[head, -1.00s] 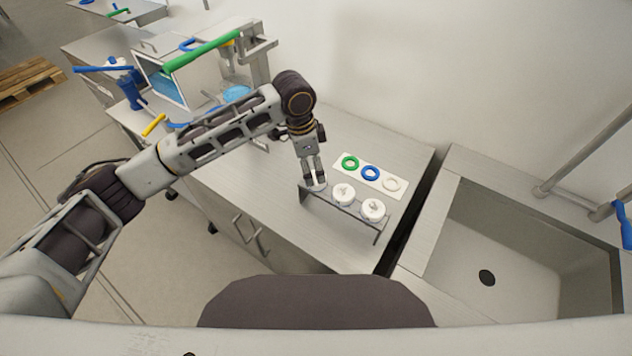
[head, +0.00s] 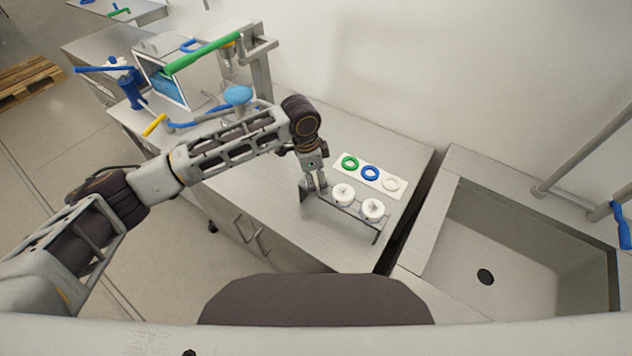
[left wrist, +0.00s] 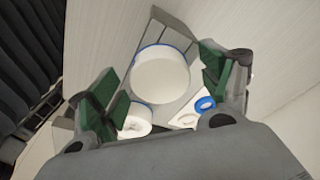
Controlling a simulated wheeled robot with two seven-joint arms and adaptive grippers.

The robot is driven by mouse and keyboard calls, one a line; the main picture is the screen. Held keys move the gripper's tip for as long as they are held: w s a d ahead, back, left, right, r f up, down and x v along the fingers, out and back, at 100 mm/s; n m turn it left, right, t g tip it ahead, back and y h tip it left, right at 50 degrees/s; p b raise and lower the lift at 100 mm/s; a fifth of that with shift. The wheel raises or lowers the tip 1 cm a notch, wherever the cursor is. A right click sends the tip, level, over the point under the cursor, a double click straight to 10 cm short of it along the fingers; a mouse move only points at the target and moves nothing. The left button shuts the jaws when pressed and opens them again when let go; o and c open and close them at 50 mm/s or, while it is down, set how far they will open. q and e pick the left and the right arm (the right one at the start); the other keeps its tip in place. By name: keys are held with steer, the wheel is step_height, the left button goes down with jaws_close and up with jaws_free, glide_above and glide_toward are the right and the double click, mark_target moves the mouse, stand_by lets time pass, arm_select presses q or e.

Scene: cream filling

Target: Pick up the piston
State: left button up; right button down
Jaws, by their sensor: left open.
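My left gripper (head: 315,188) is over the left end of a small metal rack (head: 352,212) on the counter. In the left wrist view the left gripper (left wrist: 160,82) is open, its green finger pads on either side of a round white piston (left wrist: 161,75) with a blue edge. I cannot tell whether the pads touch it. In the head view the gripper hides this piston. Two more white pistons, the middle one (head: 343,193) and the right one (head: 373,209), sit on the rack. My right gripper is out of view.
A white plate (head: 382,189) behind the rack carries a green ring (head: 350,162), a blue ring (head: 370,173) and a white ring (head: 392,184). A sink (head: 500,245) lies to the right, past a dark gap. Equipment with a green handle (head: 203,52) stands at the left.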

arm_select(q)
steer(key=shift+c, duration=0.4)
steer(key=c, duration=1.2)
steer(key=shift+r, duration=0.2)
steer(key=shift+r+b, duration=0.35)
steer(key=shift+r, duration=4.55)
